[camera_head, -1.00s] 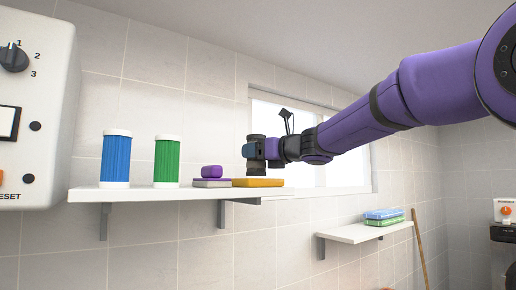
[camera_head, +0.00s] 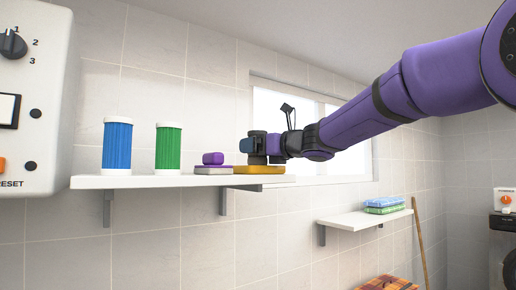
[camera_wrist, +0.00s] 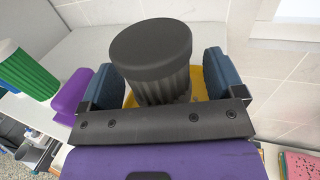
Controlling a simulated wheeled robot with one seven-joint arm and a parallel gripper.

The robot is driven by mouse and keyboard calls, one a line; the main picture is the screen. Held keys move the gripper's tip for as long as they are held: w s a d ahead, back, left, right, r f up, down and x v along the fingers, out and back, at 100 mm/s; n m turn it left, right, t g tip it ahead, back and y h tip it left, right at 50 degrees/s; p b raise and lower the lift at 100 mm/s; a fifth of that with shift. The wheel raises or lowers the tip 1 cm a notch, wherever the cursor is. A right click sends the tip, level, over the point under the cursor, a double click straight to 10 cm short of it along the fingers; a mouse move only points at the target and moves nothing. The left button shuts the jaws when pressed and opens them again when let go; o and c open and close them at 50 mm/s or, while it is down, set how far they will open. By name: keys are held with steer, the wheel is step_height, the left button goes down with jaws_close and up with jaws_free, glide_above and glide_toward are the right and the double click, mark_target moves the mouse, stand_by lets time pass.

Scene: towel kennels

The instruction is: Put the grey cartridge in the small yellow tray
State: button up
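The grey cartridge (camera_head: 257,134) is dark and ribbed with a round cap. It stands in or on the small yellow tray (camera_head: 259,170) at the right end of the wall shelf. In the wrist view the cartridge (camera_wrist: 155,60) sits between my two blue fingers, with yellow tray (camera_wrist: 198,88) showing beside its lower part. My gripper (camera_head: 259,147) is level around the cartridge. Its fingers (camera_wrist: 162,80) are apart, with a visible gap on the right side; the left side is partly hidden by the cap. The tray's inside is mostly hidden.
On the same shelf (camera_head: 130,182) stand a blue cartridge (camera_head: 117,146), a green cartridge (camera_head: 168,147) and a purple item (camera_head: 213,158) on a grey tray (camera_head: 214,170). A lower shelf (camera_head: 350,221) holds folded towels (camera_head: 384,206). A control box (camera_head: 35,100) hangs at left.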

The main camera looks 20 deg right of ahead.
steer(key=v, duration=1)
steer(key=shift+s+d, duration=0.25)
steer(key=shift+s, duration=0.05)
